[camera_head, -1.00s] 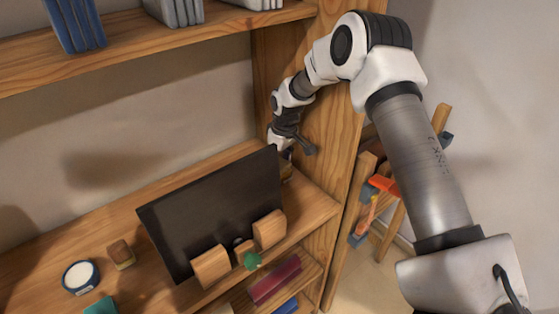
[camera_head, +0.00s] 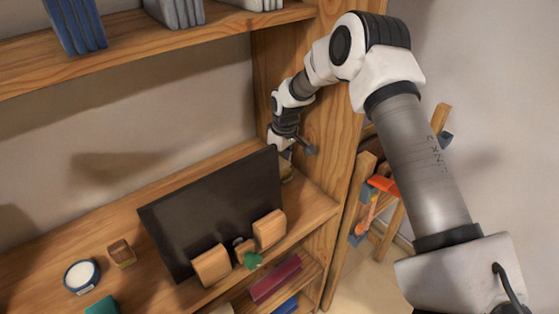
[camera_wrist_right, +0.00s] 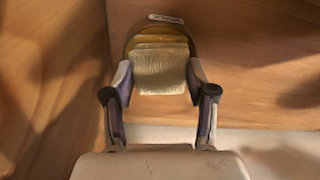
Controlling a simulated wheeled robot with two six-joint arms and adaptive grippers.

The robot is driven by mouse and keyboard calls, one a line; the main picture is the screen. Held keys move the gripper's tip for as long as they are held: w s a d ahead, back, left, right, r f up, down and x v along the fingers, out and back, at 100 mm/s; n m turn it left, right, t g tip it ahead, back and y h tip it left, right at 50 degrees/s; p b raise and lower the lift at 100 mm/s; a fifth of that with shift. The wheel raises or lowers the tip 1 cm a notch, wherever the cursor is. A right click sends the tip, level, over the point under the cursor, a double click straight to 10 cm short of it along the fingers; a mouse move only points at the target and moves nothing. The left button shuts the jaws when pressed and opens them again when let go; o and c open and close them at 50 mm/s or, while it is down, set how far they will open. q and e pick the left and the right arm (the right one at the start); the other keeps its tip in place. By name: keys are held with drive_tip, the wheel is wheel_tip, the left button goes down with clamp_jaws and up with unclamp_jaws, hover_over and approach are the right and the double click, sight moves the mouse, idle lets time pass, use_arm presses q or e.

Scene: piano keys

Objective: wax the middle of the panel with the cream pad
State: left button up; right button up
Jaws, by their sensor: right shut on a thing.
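The dark panel (camera_head: 210,212) stands tilted on the shelf, with wooden blocks at its lower front edge. My right gripper (camera_head: 287,165) is at the panel's far right end, beside the shelf's upright, its tips partly hidden by the panel. In the right wrist view, my right gripper (camera_wrist_right: 160,88) is shut on a cream, ribbed block that looks like the cream pad (camera_wrist_right: 160,72). A dark rounded shape with a small label lies just beyond it. Whether the pad touches that shape or the shelf, I cannot tell. My left gripper is not in view.
A round tin with a white top (camera_head: 81,276), a small brown block (camera_head: 121,254) and a teal object (camera_head: 101,306) lie left of the panel. A green knob (camera_head: 253,261) sits before it. The shelf's upright (camera_head: 335,150) closes off the right side.

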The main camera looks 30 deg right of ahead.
drive_tip(key=shift+f, duration=0.1)
wheel_tip(320, 180, up, 7)
drive_tip(key=p, duration=0.6)
idle(0.8)
